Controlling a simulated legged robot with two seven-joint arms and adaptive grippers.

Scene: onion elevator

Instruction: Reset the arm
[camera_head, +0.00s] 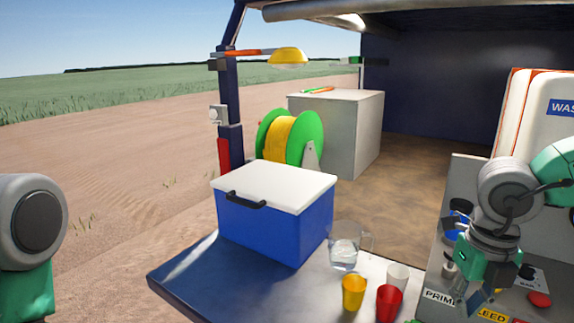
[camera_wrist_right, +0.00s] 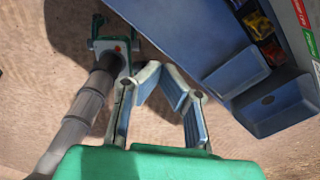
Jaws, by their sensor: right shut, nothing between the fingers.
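My right gripper (camera_head: 478,292) is at the lower right in the head view, in front of a grey control panel (camera_head: 447,235) with printed labels. In the right wrist view the right gripper (camera_wrist_right: 160,86) shows its two fingers drawn together, shut, with nothing between them. A rounded grey and green link of my left arm stands at the left edge of the head view.
A blue cooler (camera_head: 265,228) with a white lid stands on the dark blue table (camera_head: 195,275). A glass pitcher (camera_head: 345,250), yellow cup (camera_head: 353,292), red cup (camera_head: 389,303) and white cup (camera_head: 398,276) stand right of it. A red button (camera_head: 539,299) is close to my right gripper.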

